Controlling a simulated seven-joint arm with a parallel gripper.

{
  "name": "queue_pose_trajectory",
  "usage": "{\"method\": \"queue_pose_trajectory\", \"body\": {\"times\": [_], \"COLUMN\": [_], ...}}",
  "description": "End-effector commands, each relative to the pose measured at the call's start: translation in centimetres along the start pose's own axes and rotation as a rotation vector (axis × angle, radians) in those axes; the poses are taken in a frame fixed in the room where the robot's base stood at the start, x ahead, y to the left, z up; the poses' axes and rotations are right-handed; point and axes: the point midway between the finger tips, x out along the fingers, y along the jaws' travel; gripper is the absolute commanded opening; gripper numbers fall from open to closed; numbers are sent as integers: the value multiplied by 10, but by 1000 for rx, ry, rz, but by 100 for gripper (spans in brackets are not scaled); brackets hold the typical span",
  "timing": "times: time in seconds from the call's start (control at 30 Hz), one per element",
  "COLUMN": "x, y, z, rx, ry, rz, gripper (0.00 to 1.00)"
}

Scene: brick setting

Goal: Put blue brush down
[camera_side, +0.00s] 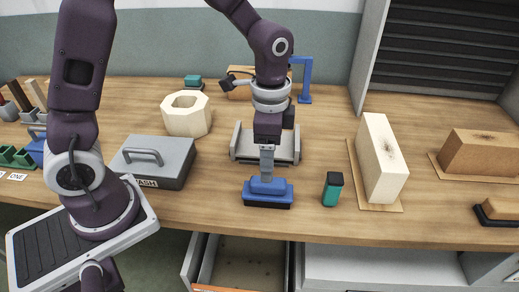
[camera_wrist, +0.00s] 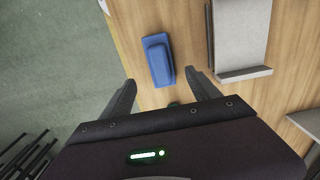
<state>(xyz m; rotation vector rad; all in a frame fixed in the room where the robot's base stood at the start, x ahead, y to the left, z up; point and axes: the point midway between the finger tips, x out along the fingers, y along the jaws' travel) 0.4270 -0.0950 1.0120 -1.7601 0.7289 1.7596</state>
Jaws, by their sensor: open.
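The blue brush (camera_side: 268,194) has a blue handle block on top and a dark underside. It rests on the wooden table near the front edge, in front of a grey tray. In the side view my gripper (camera_side: 267,165) is right above the brush, pointing down. In the wrist view the blue brush (camera_wrist: 158,59) lies ahead of the two spread fingers of my gripper (camera_wrist: 163,88), with no finger around it. The gap between the fingers is empty apart from a small dark green thing low between them.
A grey tray (camera_side: 237,146) stands behind the brush. A green bottle-like block (camera_side: 332,190) stands to the right, then a pale brick (camera_side: 380,160) on a board. A grey lidded box (camera_side: 160,170) is at left. An open drawer (camera_side: 240,262) is below the table edge.

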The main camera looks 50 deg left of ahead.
Motion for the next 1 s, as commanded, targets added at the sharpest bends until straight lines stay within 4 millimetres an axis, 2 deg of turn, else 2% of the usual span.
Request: {"method": "queue_pose_trajectory", "body": {"times": [0.17, 0.27, 0.4, 0.5, 0.6, 0.7, 1.0], "x": [-11, -49, -113, -137, -146, -147, -146], "y": [0, 5, 28, 52, 72, 83, 87], "z": [4, 21, 72, 110, 137, 151, 156], "rx": [-23, -126, -371, -543, -674, -747, -772], "ry": [12, 71, 207, 312, 399, 449, 465], "rz": [-11, -58, -136, -172, -188, -192, -192], "gripper": [71, 71, 71, 71, 71, 71, 71]}}
